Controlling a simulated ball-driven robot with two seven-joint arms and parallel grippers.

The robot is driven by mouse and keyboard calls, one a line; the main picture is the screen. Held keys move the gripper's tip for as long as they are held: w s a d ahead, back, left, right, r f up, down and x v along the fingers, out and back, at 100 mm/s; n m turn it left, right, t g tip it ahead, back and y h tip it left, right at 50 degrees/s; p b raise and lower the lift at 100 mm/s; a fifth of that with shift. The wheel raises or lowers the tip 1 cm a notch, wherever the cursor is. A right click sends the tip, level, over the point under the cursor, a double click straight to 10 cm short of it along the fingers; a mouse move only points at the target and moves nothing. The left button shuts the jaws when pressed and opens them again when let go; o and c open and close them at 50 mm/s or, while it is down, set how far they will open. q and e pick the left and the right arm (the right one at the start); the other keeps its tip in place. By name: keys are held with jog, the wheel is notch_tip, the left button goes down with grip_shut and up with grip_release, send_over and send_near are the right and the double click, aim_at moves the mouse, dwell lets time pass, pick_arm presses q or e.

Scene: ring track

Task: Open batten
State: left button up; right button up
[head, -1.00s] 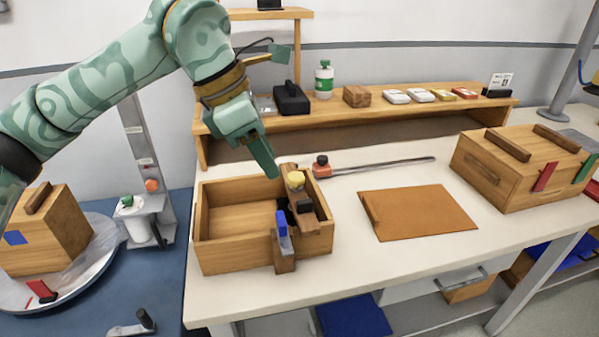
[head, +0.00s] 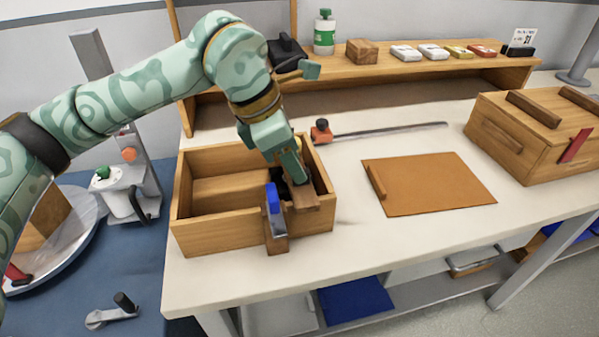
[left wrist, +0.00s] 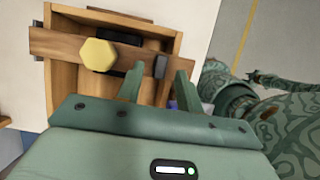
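The batten (head: 306,197) is a brown wooden bar lying across the right part of an open wooden box (head: 215,236). In the left wrist view the batten (left wrist: 58,46) carries a yellow hexagonal knob (left wrist: 98,55) and a dark block. In the head view my left gripper (head: 299,178) is over the batten and hides part of it. In the left wrist view its two fingers (left wrist: 158,83) stand apart near the batten's dark block. Nothing is clearly held; whether the fingers touch the batten I cannot tell. My right gripper is out of view.
A blue-handled clip (head: 273,200) is at the box's front wall. A brown board (head: 435,185) lies to the right, with clear table around it. A lidded wooden box (head: 510,140) stands farther right. A long rod with an orange end (head: 322,132) lies behind.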

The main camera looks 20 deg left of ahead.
pick_arm(q)
jog(key=shift+x, duration=1.05)
jog(key=shift+f, duration=0.1)
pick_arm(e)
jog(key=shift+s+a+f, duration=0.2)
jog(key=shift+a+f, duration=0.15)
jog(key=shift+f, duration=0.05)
